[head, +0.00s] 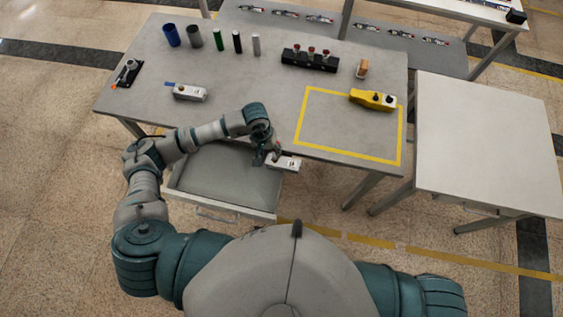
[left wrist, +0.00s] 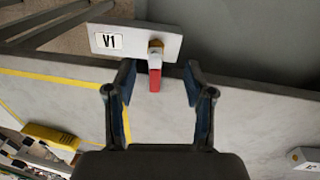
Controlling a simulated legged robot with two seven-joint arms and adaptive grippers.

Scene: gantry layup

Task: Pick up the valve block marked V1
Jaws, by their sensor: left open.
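The valve block marked V1 (left wrist: 110,42) is a pale block with a black-framed label and a red handle (left wrist: 155,76) with a brass-coloured fitting. In the head view the block (head: 288,163) is at the table's front edge, by the open drawer; whether it overhangs the edge I cannot tell. My left gripper (left wrist: 158,80) is open, with the red handle between its fingertips and no finger visibly touching it. In the head view the left gripper (head: 268,157) is just left of the block and partly hides it. My right gripper is out of view.
Another pale block (head: 190,93) with a blue handle lies on the grey table (head: 250,85). An open, empty-looking drawer (head: 228,183) is below my left arm. A bare side table (head: 485,135) stands right.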

